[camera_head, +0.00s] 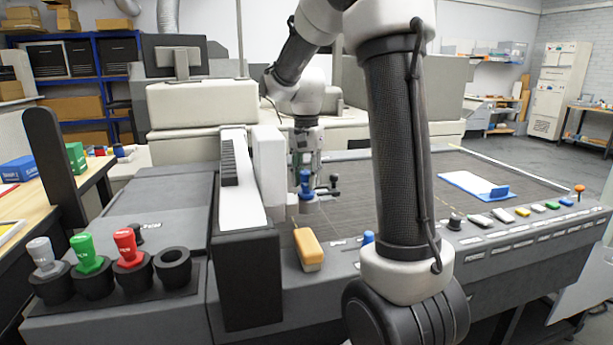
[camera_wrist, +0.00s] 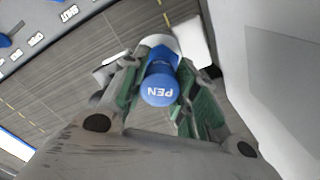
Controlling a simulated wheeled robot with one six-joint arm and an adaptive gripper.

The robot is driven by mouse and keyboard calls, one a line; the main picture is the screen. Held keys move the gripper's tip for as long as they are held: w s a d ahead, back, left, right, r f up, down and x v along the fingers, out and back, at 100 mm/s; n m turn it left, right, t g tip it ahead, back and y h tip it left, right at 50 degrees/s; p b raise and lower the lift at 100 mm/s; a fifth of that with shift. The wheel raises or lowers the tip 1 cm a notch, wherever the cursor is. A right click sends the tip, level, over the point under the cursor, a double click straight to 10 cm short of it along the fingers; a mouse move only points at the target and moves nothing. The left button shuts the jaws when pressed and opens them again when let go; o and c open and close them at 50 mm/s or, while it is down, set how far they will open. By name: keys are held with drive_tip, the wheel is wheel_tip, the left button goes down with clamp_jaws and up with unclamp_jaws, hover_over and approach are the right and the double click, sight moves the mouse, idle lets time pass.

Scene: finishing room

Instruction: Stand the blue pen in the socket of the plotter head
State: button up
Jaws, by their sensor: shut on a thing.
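The blue pen (camera_head: 305,187), with PEN on its round cap, is held upright between my gripper's fingers (camera_head: 306,160). It also shows in the wrist view (camera_wrist: 160,88), with the green finger pads of my gripper (camera_wrist: 158,95) on both sides. The plotter head (camera_head: 270,168) is a white block just left of the pen. A pale round part (camera_wrist: 158,41) shows behind the pen's lower end in the wrist view; it looks like the socket. I cannot tell whether the pen's tip is inside it or above it.
At the front left, a rack holds grey (camera_head: 42,255), green (camera_head: 87,252) and red (camera_head: 128,246) pens; its fourth holder (camera_head: 173,266) is empty. A yellow block (camera_head: 308,248) lies at the plotter's front edge. The dark bed (camera_head: 400,185) is mostly clear right of the head.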

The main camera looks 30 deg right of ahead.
drive_tip(key=o, duration=1.1)
wheel_tip(320, 180, up, 12)
idle(0.5)
